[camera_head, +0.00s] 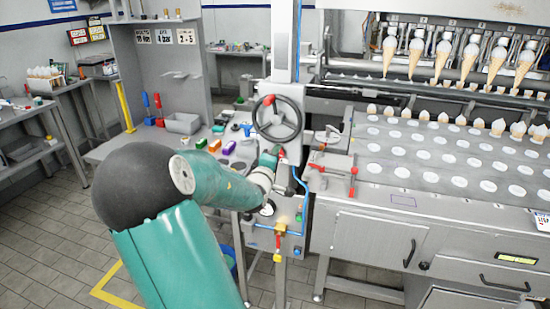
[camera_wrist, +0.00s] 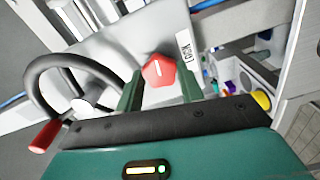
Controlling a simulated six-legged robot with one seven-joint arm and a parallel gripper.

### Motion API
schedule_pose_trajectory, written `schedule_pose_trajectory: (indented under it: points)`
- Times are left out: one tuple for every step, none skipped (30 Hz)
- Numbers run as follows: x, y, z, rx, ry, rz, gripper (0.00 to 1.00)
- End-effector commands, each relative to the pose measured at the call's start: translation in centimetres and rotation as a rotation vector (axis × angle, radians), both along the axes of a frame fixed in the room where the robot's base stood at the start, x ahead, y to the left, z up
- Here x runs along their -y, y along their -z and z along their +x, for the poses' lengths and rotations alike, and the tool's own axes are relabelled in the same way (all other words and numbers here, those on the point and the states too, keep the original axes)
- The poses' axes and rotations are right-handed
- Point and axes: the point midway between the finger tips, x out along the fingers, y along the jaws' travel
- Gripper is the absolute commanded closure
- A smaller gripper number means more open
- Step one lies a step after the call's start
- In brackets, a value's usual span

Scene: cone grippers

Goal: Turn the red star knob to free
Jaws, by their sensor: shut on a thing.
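The red star knob (camera_wrist: 159,71) shows in the wrist view, between the two green fingers of my gripper (camera_wrist: 161,79). It carries a short white mark that runs up and slightly left in the picture. A white label (camera_wrist: 185,48) with dark letters, seeming to read LOCK, is just to the right of the knob. My gripper is shut on the knob, with one finger on each side. In the head view my arm reaches to the machine column below the handwheel (camera_head: 278,142), and the knob cannot be made out there.
The handwheel also shows in the wrist view (camera_wrist: 36,85), close on the left of my gripper, with a red handle (camera_wrist: 47,136). A bench with small colored blocks (camera_head: 215,146) stands left of the column. A cone-filling machine (camera_head: 375,195) stands right.

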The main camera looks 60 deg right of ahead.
Motion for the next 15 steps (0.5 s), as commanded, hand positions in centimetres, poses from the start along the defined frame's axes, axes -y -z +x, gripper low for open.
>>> schedule_pose_trajectory:
  points:
    - [-0.04,0.01,0.07,-0.03,-0.001,-0.005,0.85]
    - [-0.04,0.02,0.07,-0.048,-0.001,-0.008,0.85]
    - [-0.03,0.0,0.06,-0.068,-0.001,-0.011,0.85]
    - [-0.03,0.0,0.06,-0.084,-0.001,-0.013,0.85]
    - [-0.04,0.02,0.07,-0.099,-0.001,-0.016,0.85]
    - [-0.03,0.03,0.06,-0.115,-0.001,-0.017,0.85]
    - [-0.02,0.03,0.04,-0.126,-0.001,-0.019,0.85]
    - [-0.01,0.02,0.02,-0.135,-0.001,-0.022,0.85]
    - [-0.01,0.01,0.01,-0.147,-0.001,-0.023,0.85]
    - [-0.01,0.0,0.02,-0.153,-0.001,-0.024,0.85]
    - [-0.02,-0.01,0.04,-0.159,-0.001,-0.025,0.85]
    - [-0.03,-0.01,0.05,-0.165,-0.001,-0.026,0.85]
    - [-0.03,-0.01,0.05,-0.17,-0.001,-0.027,0.85]
    - [-0.03,-0.01,0.04,-0.173,-0.001,-0.027,0.85]
    - [-0.02,-0.02,0.04,-0.176,-0.001,-0.028,0.85]
